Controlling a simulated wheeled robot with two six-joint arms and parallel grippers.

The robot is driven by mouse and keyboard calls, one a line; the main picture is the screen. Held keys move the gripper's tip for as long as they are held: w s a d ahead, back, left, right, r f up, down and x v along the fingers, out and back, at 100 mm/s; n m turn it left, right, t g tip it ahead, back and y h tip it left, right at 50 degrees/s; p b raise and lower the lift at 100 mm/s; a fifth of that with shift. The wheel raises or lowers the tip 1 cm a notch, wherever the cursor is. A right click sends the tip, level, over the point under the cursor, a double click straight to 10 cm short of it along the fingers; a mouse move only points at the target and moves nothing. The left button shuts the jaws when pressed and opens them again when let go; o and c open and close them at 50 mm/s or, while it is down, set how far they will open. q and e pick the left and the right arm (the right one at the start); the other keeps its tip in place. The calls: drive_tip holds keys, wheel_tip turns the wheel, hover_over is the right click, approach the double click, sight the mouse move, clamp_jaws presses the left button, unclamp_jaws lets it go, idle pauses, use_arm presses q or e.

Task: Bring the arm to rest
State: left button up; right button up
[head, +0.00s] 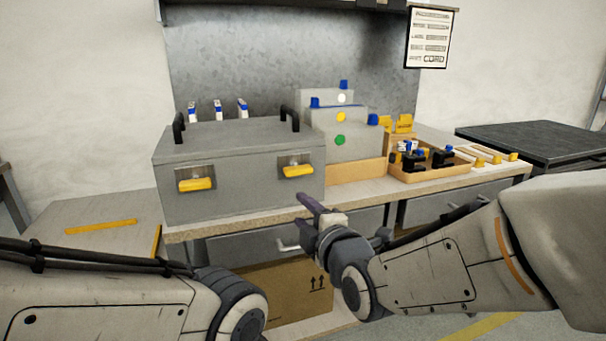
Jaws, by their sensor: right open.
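My right gripper (318,212) is in the middle of the head view, in front of the bench's front edge. It is open, and nothing shows between its fingers. My right arm (425,265) comes in from the right edge. My left arm (110,300) comes in from the lower left, and its bend shows at the bottom. The left gripper is not in view. A grey lidded case (240,203) with two yellow latches and black handles stands on the workbench (345,190), behind the right gripper and to its left.
A tray (432,175) of small black, blue and white parts sits at the right. A cardboard box (290,290) lies under the bench. A dark table (540,142) stands far right.

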drive_tip(key=s+a+f+m+g+h, duration=0.1)
drive_tip(key=s+a+f+m+g, duration=0.1)
drive_tip(key=s+f+m+g, duration=0.8)
drive_tip(key=s+d+f+m+g+h, duration=0.2)
drive_tip(key=s+d+f+g, duration=0.1)
drive_tip(key=s, duration=0.5)
drive_tip(key=s+d+f+m+g+h, duration=0.1)
drive_tip(key=s+d+f+g+h, duration=0.15)
drive_tip(key=s, duration=0.65)
wheel_tip(320, 180, up, 30)
drive_tip(key=p, duration=2.9)
drive_tip(key=shift+f+y+p, duration=0.15)
drive_tip(key=shift+y+p, duration=0.2)
drive_tip(key=shift+p, duration=0.05)
drive_tip(key=shift+d, duration=0.1)
